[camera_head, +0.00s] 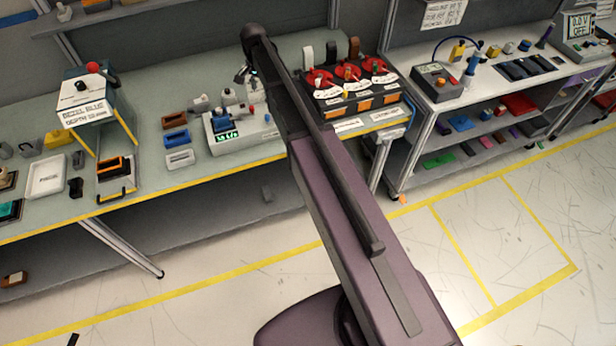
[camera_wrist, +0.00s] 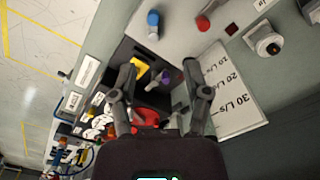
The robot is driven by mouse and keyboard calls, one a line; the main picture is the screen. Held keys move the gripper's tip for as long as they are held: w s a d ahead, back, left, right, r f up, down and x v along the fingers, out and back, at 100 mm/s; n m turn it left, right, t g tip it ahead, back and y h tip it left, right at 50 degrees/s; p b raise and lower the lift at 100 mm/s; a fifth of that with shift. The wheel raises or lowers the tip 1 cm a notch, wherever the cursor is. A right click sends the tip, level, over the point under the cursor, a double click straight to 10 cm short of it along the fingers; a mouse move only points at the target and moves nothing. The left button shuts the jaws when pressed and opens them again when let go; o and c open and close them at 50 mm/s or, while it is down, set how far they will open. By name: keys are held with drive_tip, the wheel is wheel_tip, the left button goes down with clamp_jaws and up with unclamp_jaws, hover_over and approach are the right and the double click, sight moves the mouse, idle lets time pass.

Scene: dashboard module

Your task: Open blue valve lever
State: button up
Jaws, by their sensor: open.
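A blue-capped part (camera_wrist: 153,20) stands on the pale module surface at the top of the wrist view; it looks like the blue valve lever, but its exact shape is too small to tell. In the head view, a pale module with a green-lit display (camera_head: 228,136) sits on the bench, and a small blue part (camera_head: 220,120) shows on it. My gripper (camera_wrist: 160,70) is open in the wrist view, its two dark fingers apart. A yellow part (camera_wrist: 139,66) and a purple part (camera_wrist: 163,76) show between the fingers. The blue-capped part lies beyond the fingertips and is not touched.
A red part (camera_wrist: 203,23) and a white plate with flow figures (camera_wrist: 236,100) lie to the right in the wrist view. A black box with red-topped parts (camera_head: 350,95) stands right of the module. Small blocks (camera_head: 176,138) lie left of it.

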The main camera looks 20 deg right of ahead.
drive_tip(key=s+f+n+b, duration=0.3)
drive_tip(key=s+f+b, duration=0.2)
drive_tip(key=s, duration=0.4)
drive_tip(key=s+f+n+b, duration=0.3)
drive_tip(key=s+f+b, duration=0.3)
drive_tip(key=s, duration=0.4)
drive_tip(key=s+f+n+b, duration=0.3)
drive_tip(key=s+f+b, duration=0.2)
drive_tip(key=s, duration=0.5)
drive_tip(key=shift+f+n+b, duration=0.15)
drive_tip(key=shift+n+b, duration=0.25)
drive_tip(key=shift+b, duration=0.05)
